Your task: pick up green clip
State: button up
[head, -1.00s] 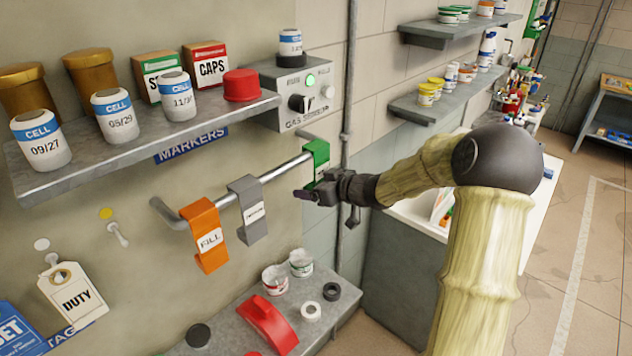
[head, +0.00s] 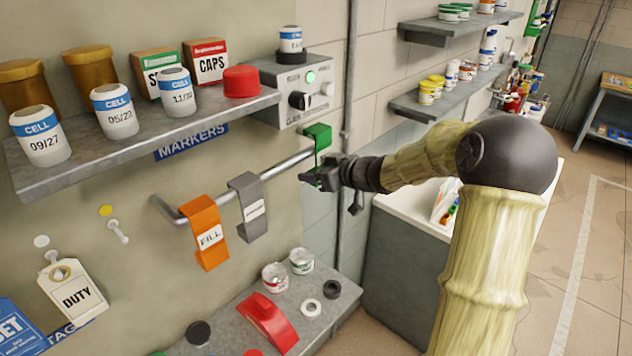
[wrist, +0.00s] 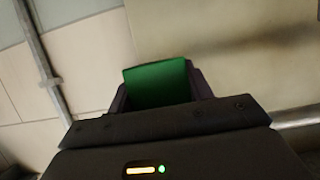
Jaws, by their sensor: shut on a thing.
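The green clip (head: 318,138) is at the right end of the wall rail (head: 285,166) in the head view, its top above the rail. My gripper (head: 318,176) is shut on its lower part, which my fingers partly hide. In the wrist view the green clip (wrist: 158,84) shows between the two fingers of my gripper (wrist: 160,95). Whether the clip still touches the rail is hard to tell.
A grey clip (head: 249,207) and an orange FILL clip (head: 206,233) hang on the rail to the left. A control box (head: 290,90) sits above. A lower shelf (head: 335,306) holds tape rolls, tubs and a red piece.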

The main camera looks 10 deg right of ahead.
aim_at(316, 159)
notch_tip(316, 159, up, 4)
jog(key=shift+f, duration=0.15)
jog(key=s+d+b, duration=0.4)
jog(key=s+d, duration=0.7)
jog(key=s, duration=0.5)
jog(key=shift+d+f, duration=0.2)
jog(key=shift+d, duration=0.05)
jog(key=shift+w, duration=0.1)
